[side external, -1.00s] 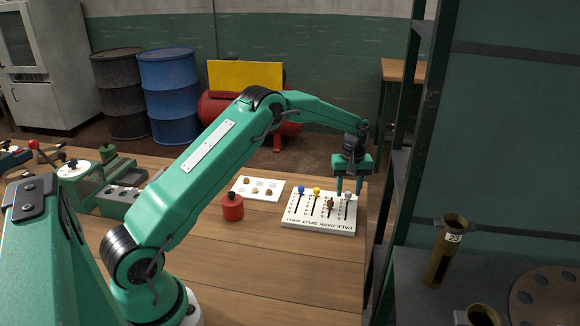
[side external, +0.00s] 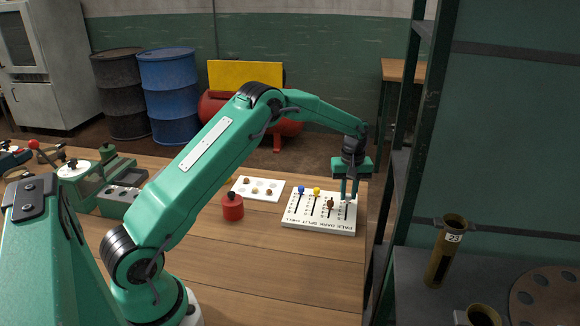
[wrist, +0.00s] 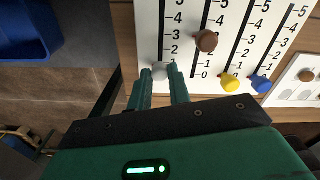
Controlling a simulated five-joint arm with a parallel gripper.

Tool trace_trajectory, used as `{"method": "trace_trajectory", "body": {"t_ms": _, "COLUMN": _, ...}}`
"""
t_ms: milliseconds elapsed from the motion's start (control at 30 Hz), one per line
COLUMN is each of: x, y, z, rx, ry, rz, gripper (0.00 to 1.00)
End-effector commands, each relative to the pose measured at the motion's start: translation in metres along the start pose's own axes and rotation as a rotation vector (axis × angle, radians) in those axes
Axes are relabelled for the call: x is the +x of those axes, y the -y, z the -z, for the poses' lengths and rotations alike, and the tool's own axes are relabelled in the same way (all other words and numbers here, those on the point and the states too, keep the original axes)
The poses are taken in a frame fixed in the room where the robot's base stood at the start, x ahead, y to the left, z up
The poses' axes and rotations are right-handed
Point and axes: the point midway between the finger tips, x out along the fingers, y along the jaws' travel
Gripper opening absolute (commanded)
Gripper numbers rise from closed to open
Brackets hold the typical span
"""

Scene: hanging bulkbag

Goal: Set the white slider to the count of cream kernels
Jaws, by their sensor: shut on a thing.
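The white slider (wrist: 160,70) is a pale knob low on its track, near the low end of its scale. Its exact mark is hidden by my fingers. My gripper (side external: 348,198) is shut on it, with one finger on each side in the wrist view. The white slider board (side external: 318,226) also has a brown knob (wrist: 206,40) partway up its track, and a yellow knob (wrist: 230,83) and blue knob (wrist: 261,84) at the low ends of theirs. A white card (side external: 270,183) left of the board holds several small kernels, some brown; cream ones are too small to count.
A red canister (side external: 232,208) stands on the wooden table left of the board. A green device (side external: 110,175) is at the far left. A dark shelf frame (side external: 405,150) rises close to the right of the board. The table front is clear.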

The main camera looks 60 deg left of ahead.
Motion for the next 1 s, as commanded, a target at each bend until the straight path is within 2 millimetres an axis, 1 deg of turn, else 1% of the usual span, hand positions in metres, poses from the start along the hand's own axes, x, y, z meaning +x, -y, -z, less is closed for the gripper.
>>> {"method": "trace_trajectory", "body": {"t_ms": 100, "x": -0.002, "y": 0.001, "z": -0.004, "rx": 0.0, "ry": 0.0, "rz": 0.0, "gripper": 0.0}}
{"method": "trace_trajectory", "body": {"t_ms": 367, "x": -0.002, "y": 0.001, "z": -0.004, "rx": -0.001, "ry": -0.001, "rz": -0.001, "gripper": 0.0}}
{"method": "trace_trajectory", "body": {"t_ms": 400, "x": -0.002, "y": 0.001, "z": -0.003, "rx": 0.0, "ry": -0.001, "rz": -0.001, "gripper": 0.27}}
{"method": "trace_trajectory", "body": {"t_ms": 467, "x": -0.002, "y": 0.001, "z": -0.003, "rx": 0.0, "ry": -0.001, "rz": -0.001, "gripper": 0.39}}
{"method": "trace_trajectory", "body": {"t_ms": 500, "x": -0.002, "y": 0.001, "z": -0.004, "rx": 0.0, "ry": -0.001, "rz": -0.001, "gripper": 0.41}}
{"method": "trace_trajectory", "body": {"t_ms": 800, "x": -0.002, "y": 0.001, "z": -0.004, "rx": 0.0, "ry": 0.0, "rz": -0.001, "gripper": 0.41}}
{"method": "trace_trajectory", "body": {"t_ms": 1000, "x": -0.011, "y": 0.001, "z": -0.003, "rx": 0.0, "ry": -0.002, "rz": -0.002, "gripper": 0.41}}
